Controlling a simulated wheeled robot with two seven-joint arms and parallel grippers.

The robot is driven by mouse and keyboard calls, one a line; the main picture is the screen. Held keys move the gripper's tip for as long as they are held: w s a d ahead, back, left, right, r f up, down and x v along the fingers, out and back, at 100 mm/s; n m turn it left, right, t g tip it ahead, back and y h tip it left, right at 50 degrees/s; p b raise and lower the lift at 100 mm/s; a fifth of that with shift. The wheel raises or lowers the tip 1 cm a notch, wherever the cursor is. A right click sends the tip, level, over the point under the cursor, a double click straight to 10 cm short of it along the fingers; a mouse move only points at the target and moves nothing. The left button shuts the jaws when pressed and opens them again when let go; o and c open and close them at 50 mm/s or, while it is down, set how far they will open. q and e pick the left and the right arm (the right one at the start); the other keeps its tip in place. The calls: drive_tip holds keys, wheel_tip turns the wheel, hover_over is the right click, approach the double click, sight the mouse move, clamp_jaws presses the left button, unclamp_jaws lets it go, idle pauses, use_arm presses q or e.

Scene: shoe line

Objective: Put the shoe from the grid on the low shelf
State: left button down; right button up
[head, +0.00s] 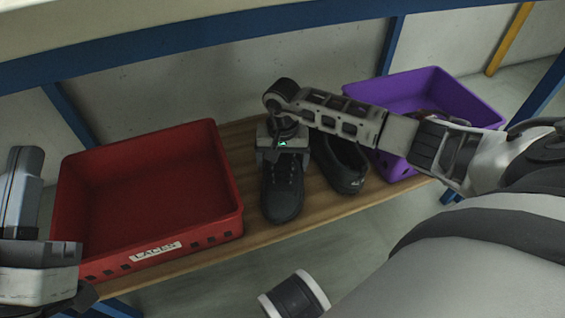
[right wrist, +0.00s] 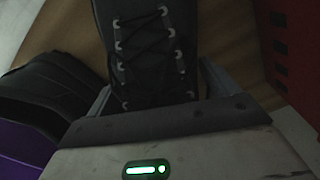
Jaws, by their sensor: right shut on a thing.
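A dark laced shoe (head: 283,198) is at the low wooden shelf (head: 222,250), between the red crate and a second dark shoe (head: 341,165). Its toe points to the shelf's front edge; it looks level on or just over the boards, and I cannot tell if it touches. My right gripper (head: 283,160) is shut on this shoe near its ankle end. In the right wrist view the laced shoe (right wrist: 148,45) sits between the two fingers (right wrist: 158,88). My left gripper (head: 82,296) is at the lower left, partly cut off; its jaws do not show clearly.
An empty red crate (head: 150,190) with a white label stands left of the shoe. A purple crate (head: 430,92) with dark contents stands at the right, partly behind my right arm. A blue frame beam (head: 200,48) runs above the shelf. The two shoes stand close together.

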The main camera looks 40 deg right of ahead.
use_arm(q)
drive_tip(key=shift+r, duration=0.15)
use_arm(e)
drive_tip(key=o, duration=1.1)
drive_tip(key=shift+f, duration=0.1)
drive_tip(key=shift+r, duration=0.25)
wheel_tip(320, 180, up, 5)
drive_tip(key=p, duration=0.2)
drive_tip(key=shift+w+p, duration=0.1)
drive_tip(key=shift+p, duration=0.2)
wheel_tip(320, 180, up, 6)
drive_tip(key=shift+f+p, duration=0.1)
drive_tip(key=shift+p, duration=1.05)
use_arm(q)
wheel_tip(320, 180, down, 8)
drive_tip(key=s+n+g+y, duration=0.2)
drive_tip(key=n+g+y, duration=0.1)
drive_tip(key=n, duration=0.3)
drive_tip(key=shift+d+g+y, duration=0.3)
drive_tip(key=shift+d+g, duration=0.15)
drive_tip(key=shift+g, duration=0.45)
use_arm(e)
drive_tip(key=shift+r, duration=0.5)
drive_tip(key=shift+a, duration=0.1)
